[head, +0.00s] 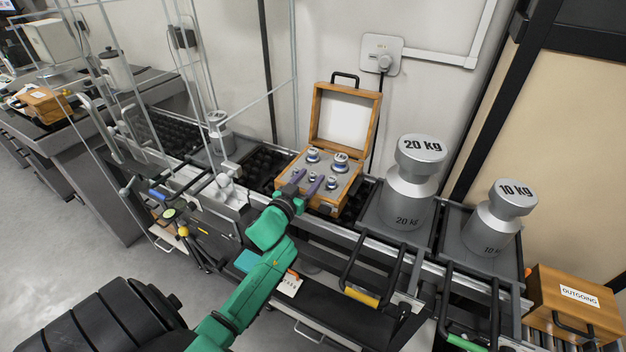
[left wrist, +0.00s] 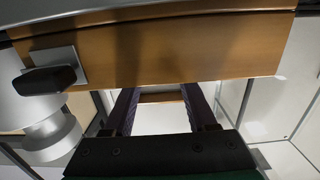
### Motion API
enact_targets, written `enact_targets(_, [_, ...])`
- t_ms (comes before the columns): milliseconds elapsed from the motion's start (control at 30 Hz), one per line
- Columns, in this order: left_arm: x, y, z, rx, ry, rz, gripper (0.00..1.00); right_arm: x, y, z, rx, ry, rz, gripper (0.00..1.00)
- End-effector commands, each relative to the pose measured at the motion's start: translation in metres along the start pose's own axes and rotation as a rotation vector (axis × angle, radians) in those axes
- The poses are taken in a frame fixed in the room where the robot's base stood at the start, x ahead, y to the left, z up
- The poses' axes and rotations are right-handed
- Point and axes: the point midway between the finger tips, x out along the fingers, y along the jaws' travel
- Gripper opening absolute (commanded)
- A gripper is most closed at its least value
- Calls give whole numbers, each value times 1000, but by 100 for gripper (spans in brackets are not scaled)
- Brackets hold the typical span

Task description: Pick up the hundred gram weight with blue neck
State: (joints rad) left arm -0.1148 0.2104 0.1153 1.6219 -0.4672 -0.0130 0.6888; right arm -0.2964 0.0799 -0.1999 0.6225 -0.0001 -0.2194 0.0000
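An open wooden box (head: 319,202) holds several small silver weights with blue necks. Two larger ones, one at the back left (head: 312,154) and one at the back right (head: 340,160), stand behind smaller ones such as the front right weight (head: 331,182). Their markings are too small to read, so I cannot tell which is the hundred gram one. My left gripper (head: 306,180) is open over the box's front part, its two fingers apart, with no weight visibly held. In the left wrist view the open fingers (left wrist: 160,92) reach past the box's wooden wall (left wrist: 180,50). My right gripper is not in view.
A 20 kg weight (head: 410,185) and a 10 kg weight (head: 493,220) stand right of the box. The raised box lid (head: 345,118) blocks the back. Thin upright rails stand to the left. An outgoing crate (head: 570,312) is at the lower right.

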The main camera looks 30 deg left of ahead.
Motion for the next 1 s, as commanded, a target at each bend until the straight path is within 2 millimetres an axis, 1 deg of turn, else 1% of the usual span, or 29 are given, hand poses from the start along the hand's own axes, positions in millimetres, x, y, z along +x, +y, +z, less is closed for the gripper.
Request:
enact_targets(33, [0,0,0,0,0,0,36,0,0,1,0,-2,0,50])
enact_targets(67, [0,0,0,0,0,0,25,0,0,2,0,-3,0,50])
enact_targets(100, [0,0,0,0,0,0,10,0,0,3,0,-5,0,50])
enact_targets(133, [0,0,0,0,0,0,0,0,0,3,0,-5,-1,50])
enact_targets(433, [0,0,0,0,0,0,0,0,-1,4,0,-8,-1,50])
enact_targets(567, [-1,0,-8,1,1,0,0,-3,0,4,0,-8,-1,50])
enact_targets(667, [-2,0,-24,2,2,1,0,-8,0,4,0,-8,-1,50])
enact_targets(767, [-3,0,-50,5,5,2,0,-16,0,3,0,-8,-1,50])
enact_targets(867, [-5,0,-88,7,7,3,0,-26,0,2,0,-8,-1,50])
enact_targets(900, [-6,0,-104,7,7,4,0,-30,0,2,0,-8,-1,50])
enact_targets(1000, [-8,0,-141,7,6,3,0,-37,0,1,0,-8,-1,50])
